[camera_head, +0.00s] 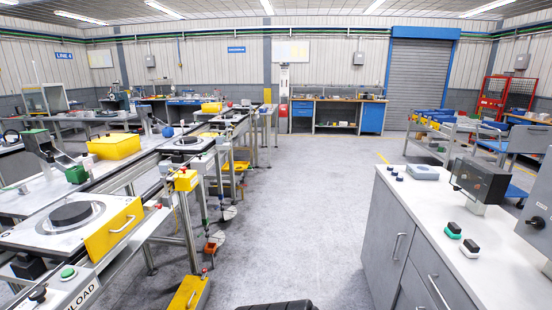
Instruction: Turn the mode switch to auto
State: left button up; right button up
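Neither of my grippers is in view. No switch carries a readable "auto" label. A grey panel (539,205) at the right edge has a black knob (537,222) on its face; its setting is too small to read. Another black knob (38,293) stands on the front left station, beside a green button (68,273) and a sign ending in "LOAD" (81,297). I cannot tell which of these is the mode switch.
A grey cabinet (387,239) with a white top stands at right, bearing a dark box (481,181) and small black-and-green parts (454,230). A conveyor line with yellow-fronted stations (112,232) runs along the left. The grey floor (300,205) between them is clear.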

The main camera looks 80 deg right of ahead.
aim_at(537, 223)
jog(key=z, duration=4.7)
jog(key=i+j+z, duration=0.2)
jog(key=j, duration=0.85)
jog(key=i+j+z, duration=0.2)
jog(key=j, duration=0.9)
jog(key=i+j+z, duration=0.25)
jog(key=j, duration=0.85)
jog(key=j+z, duration=0.2)
jog(key=j, duration=0.9)
